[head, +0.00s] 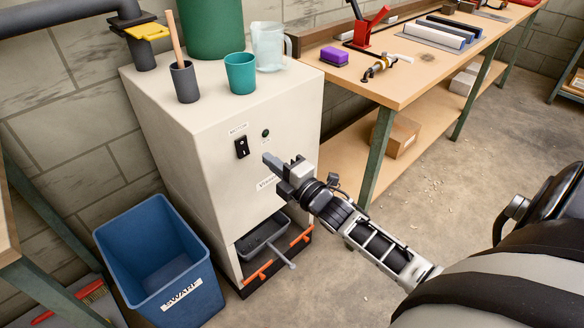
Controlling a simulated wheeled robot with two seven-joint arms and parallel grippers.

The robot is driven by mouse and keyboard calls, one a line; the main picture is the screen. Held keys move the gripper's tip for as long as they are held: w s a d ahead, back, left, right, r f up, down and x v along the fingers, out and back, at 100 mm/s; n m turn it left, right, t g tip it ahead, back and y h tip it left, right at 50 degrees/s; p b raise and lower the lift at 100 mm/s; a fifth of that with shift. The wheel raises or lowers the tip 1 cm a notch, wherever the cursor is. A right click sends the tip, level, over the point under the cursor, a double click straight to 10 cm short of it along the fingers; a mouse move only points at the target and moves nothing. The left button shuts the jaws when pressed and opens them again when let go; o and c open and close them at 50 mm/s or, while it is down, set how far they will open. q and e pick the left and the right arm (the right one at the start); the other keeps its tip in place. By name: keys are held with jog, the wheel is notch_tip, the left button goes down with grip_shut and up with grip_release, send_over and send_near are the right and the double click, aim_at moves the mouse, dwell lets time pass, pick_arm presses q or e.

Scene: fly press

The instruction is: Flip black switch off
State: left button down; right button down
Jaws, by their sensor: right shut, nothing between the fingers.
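The black switch (242,147) is on the upper front face of a cream-coloured cabinet (175,135). A small white label sits above it and a small round dark green light (265,133) is to its right. I cannot tell the switch's setting at this size. My right gripper (270,160) is shut and empty. It is in front of the cabinet face, to the right of the switch and slightly lower in the picture, apart from the switch. It partly covers a white label (266,183) on the cabinet. My left gripper is not in view.
A teal cup (240,73), a clear jug (268,47), a dark cup (185,82) and a green container (211,28) stand on the cabinet. A blue bin (160,260) is at its left. A wooden workbench (415,75) is at right.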

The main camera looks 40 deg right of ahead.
jog(key=s, duration=0.5)
jog(key=shift+s+d+r, duration=0.3)
jog(key=shift+d+r, duration=0.05)
jog(key=s+a+f+m+g, duration=0.4)
jog(key=s+a+m, duration=0.3)
jog(key=a+m, duration=0.1)
jog(key=s+a+f+m+g+y, duration=0.1)
jog(key=s+a+f+m+g, duration=0.3)
jog(key=s+a+m, duration=0.4)
jog(key=shift+a+f+m, duration=0.5)
jog(key=shift+a+f, duration=0.05)
jog(key=shift+f, duration=0.25)
jog(key=shift+s, duration=0.1)
